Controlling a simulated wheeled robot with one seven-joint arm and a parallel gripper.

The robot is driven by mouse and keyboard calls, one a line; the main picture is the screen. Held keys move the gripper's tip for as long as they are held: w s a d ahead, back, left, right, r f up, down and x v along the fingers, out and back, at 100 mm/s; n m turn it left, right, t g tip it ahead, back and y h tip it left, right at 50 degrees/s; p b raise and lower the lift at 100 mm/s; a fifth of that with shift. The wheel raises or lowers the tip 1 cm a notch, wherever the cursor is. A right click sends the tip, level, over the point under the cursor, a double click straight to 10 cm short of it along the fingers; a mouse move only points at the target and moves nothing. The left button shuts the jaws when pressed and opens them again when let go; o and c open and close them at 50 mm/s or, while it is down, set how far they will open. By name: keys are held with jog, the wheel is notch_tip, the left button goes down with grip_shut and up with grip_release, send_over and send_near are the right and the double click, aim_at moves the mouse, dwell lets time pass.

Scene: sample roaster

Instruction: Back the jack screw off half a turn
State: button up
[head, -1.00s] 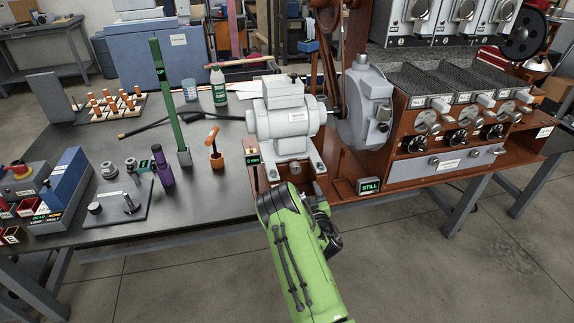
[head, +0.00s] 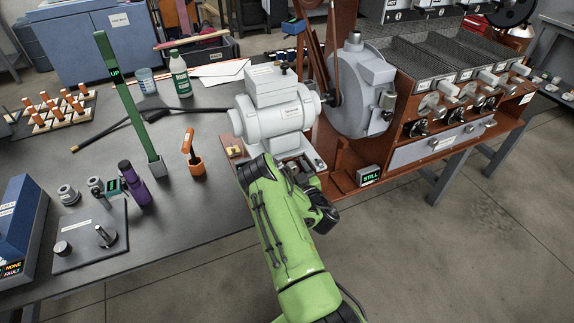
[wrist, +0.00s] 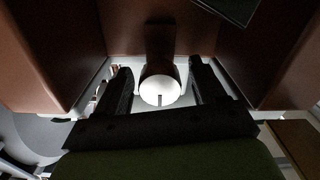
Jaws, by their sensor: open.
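The jack screw (wrist: 160,91) shows in the wrist view as a pale round end with a short dark slot at its lower edge, on a dark shaft. My gripper (wrist: 160,70) is open, with one dark finger on each side of the screw end. Small gaps appear beside it; contact cannot be told. In the head view my green arm reaches to the front of the grey motor (head: 275,112) on its base, and covers the screw and my fingertips.
Brown walls (wrist: 40,50) stand close on both sides in the wrist view. Right of my arm is a display reading STILL (head: 370,175). Left on the bench are a green upright marked UP (head: 130,110), an orange-handled tool (head: 188,145) and a purple bottle (head: 133,182).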

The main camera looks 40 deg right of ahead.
jog(key=shift+s, duration=0.1)
jog(key=c, duration=1.1)
jog(key=shift+o, duration=0.2)
jog(key=shift+n, duration=0.3)
